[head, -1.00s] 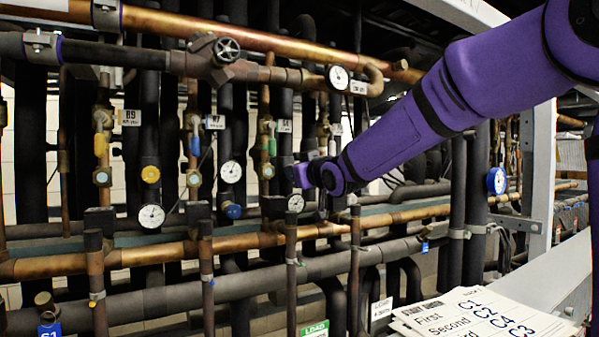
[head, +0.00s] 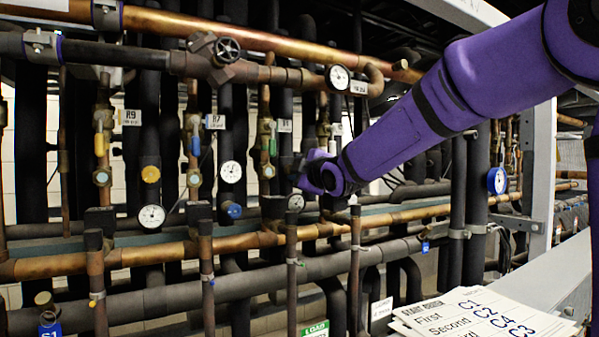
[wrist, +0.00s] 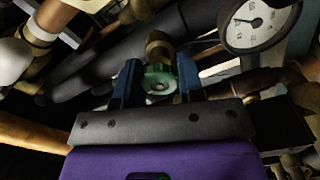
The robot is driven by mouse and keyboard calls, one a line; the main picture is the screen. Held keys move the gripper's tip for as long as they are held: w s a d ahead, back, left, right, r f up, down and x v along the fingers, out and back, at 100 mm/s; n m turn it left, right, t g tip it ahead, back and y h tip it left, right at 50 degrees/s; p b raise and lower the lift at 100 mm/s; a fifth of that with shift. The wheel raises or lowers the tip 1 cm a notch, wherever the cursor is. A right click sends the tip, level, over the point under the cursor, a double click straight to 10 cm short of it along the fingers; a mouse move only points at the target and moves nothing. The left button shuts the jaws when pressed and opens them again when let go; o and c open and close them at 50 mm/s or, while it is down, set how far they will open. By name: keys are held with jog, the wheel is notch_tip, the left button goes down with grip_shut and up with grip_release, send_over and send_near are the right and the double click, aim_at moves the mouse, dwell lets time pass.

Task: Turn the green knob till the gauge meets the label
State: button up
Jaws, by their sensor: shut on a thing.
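The green knob (wrist: 158,82) sits between the two blue fingers of my gripper (wrist: 158,85) in the wrist view, with a brass fitting (wrist: 159,46) behind it. My gripper is shut on it. A white-faced gauge (wrist: 259,22) with a dark needle is at the upper right of the wrist view, partly cut by the frame edge. In the head view my purple wrist hides the knob. A small gauge (head: 296,202) shows just below my wrist; its reading is too small to tell.
Copper and black pipes crowd the rack around my gripper. More gauges (head: 152,217) (head: 231,172) and a black handwheel (head: 227,49) are to the left. A grey post (head: 540,180) stands at right. Papers (head: 480,315) lie on the ledge at lower right.

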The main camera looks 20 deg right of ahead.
jog(key=n, duration=1.3)
jog(key=shift+f, duration=0.1)
jog(key=shift+n, duration=0.4)
jog(key=o, duration=0.9)
jog(key=shift+s, duration=0.15)
jog(key=s, duration=0.3)
jog(key=s+d, duration=0.1)
jog(key=s, duration=0.3)
jog(key=s+d, duration=0.1)
jog(key=s, duration=0.2)
jog(key=shift+s, duration=0.2)
jog(key=shift+d, duration=0.1)
